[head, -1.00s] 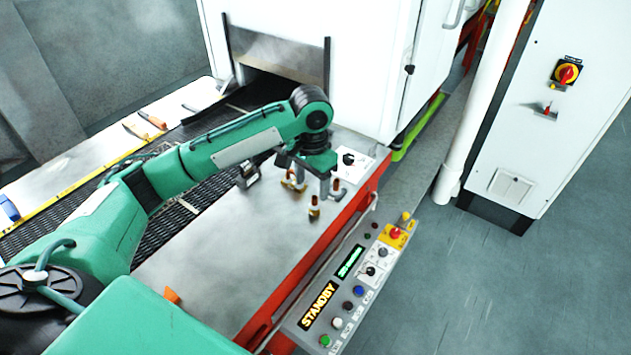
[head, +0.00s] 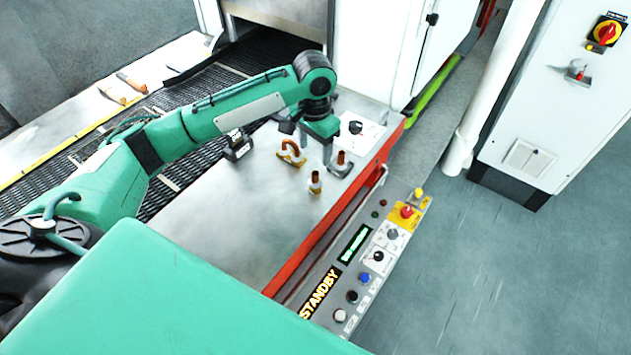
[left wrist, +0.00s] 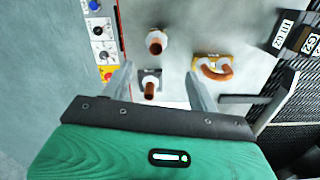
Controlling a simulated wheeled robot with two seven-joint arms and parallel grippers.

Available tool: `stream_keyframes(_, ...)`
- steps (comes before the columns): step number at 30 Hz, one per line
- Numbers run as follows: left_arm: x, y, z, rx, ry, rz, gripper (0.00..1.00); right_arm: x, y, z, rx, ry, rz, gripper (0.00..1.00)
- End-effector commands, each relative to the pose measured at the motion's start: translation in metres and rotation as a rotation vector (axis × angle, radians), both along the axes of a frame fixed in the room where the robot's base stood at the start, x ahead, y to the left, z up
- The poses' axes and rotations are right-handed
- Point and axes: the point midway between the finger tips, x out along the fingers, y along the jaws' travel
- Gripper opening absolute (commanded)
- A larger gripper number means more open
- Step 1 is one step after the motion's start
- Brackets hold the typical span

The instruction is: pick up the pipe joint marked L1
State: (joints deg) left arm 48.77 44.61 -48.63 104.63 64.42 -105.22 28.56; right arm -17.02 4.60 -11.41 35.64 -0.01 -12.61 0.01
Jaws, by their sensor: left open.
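Three copper-coloured pipe joints are on the grey metal table. One is a U-bend (head: 290,152) on a yellowish base, one a short upright piece (head: 315,183), and one an upright piece on a grey base (head: 341,163). The left wrist view shows the U-bend (left wrist: 213,70), the short piece (left wrist: 156,42) and the grey-based one (left wrist: 150,86). No L1 mark is legible on any. My left gripper (head: 316,150) is open and empty, close to the grey-based joint. In the left wrist view this joint appears between the fingers (left wrist: 160,85); contact is unclear. My right gripper is out of view.
Dark labelled blocks (head: 238,146) stand at the table's left edge beside the black mesh belt (head: 180,100). A control panel (head: 350,262) reading STANDBY runs along the right side. A white machine housing (head: 365,40) stands behind. The table's front part is clear.

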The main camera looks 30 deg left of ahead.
Motion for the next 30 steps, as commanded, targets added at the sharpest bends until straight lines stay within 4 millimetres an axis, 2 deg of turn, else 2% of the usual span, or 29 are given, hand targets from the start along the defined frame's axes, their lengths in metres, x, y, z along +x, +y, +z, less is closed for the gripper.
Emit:
stream_keyframes(6,-0.002,0.000,-0.042,0.001,0.004,0.001,0.60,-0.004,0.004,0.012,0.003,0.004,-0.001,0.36)
stream_keyframes(9,-0.001,0.000,-0.056,0.000,0.004,0.000,0.60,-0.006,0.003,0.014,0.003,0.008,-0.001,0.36)
stream_keyframes(17,-0.004,-0.002,-0.074,0.000,0.004,0.000,0.60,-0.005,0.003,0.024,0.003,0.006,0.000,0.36)
stream_keyframes(21,-0.007,-0.004,-0.093,0.002,0.005,0.001,0.60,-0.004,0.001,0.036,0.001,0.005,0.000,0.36)
stream_keyframes(24,-0.006,-0.004,-0.109,0.001,0.003,0.001,0.60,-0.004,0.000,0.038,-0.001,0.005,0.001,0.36)
stream_keyframes(30,-0.006,-0.005,-0.118,0.000,0.000,-0.001,0.60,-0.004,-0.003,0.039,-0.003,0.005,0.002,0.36)
